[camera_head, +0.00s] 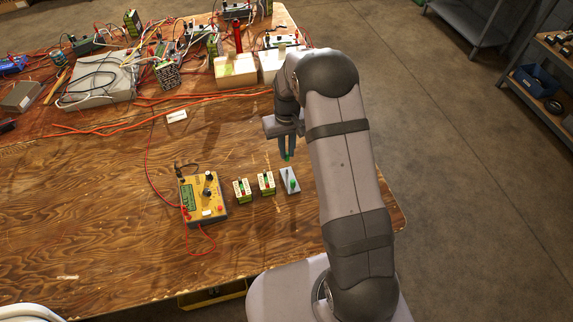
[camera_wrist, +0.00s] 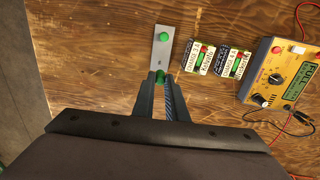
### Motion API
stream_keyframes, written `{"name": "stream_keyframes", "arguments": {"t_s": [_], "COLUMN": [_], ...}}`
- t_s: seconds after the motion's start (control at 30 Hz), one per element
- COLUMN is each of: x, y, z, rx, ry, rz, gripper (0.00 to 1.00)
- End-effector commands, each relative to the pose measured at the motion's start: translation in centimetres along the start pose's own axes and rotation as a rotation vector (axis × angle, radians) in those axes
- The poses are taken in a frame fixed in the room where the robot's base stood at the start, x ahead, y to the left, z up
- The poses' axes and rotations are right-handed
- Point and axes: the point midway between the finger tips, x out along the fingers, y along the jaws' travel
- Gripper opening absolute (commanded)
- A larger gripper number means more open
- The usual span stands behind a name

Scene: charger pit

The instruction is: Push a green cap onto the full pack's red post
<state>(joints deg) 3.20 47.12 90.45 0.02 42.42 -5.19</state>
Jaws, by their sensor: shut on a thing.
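My gripper (camera_head: 286,156) is shut on a green cap (camera_wrist: 160,76) and holds it between its fingertips above the table. A grey plate (camera_wrist: 158,57) lies just beyond the fingertips in the wrist view, with another green cap (camera_wrist: 163,37) on it. The plate also shows below my gripper in the head view (camera_head: 288,174). Two small battery packs with white label panels and red and green parts stand beside the plate: a nearer one (camera_wrist: 195,57) and a farther one (camera_wrist: 231,63). I cannot tell from the packs alone which is full.
A yellow tester (camera_head: 203,212) with a green display stands left of the packs; its display seems to read FULL. A red lead runs from it. Trays (camera_head: 236,72), a grey box (camera_head: 97,80) and tangled cables fill the table's back. Wood around the packs is clear.

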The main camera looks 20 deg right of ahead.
Motion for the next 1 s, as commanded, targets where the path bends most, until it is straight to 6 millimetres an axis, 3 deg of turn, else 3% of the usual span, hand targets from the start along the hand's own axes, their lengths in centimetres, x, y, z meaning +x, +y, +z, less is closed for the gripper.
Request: {"name": "stream_keyframes", "arguments": {"t_s": [0.03, 0.27, 0.3, 0.6, 0.8, 1.0], "x": [-1.6, -5.3, -4.6, -4.5, -4.4, -4.4], "y": [0.0, -0.2, -1.2, -6.0, -7.8, -8.2], "z": [0.0, 0.1, 0.8, 3.7, 4.8, 5.0], "rx": [0.0, -0.001, -0.006, -0.004, -0.002, 0.0], "ry": [0.001, -0.001, -0.004, -0.001, 0.0, 0.0], "rz": [0.0, -0.001, -0.001, 0.0, 0.0, 0.0], "gripper": [0.0, 0.0, 0.0, 0.0, 0.0, 0.0]}}
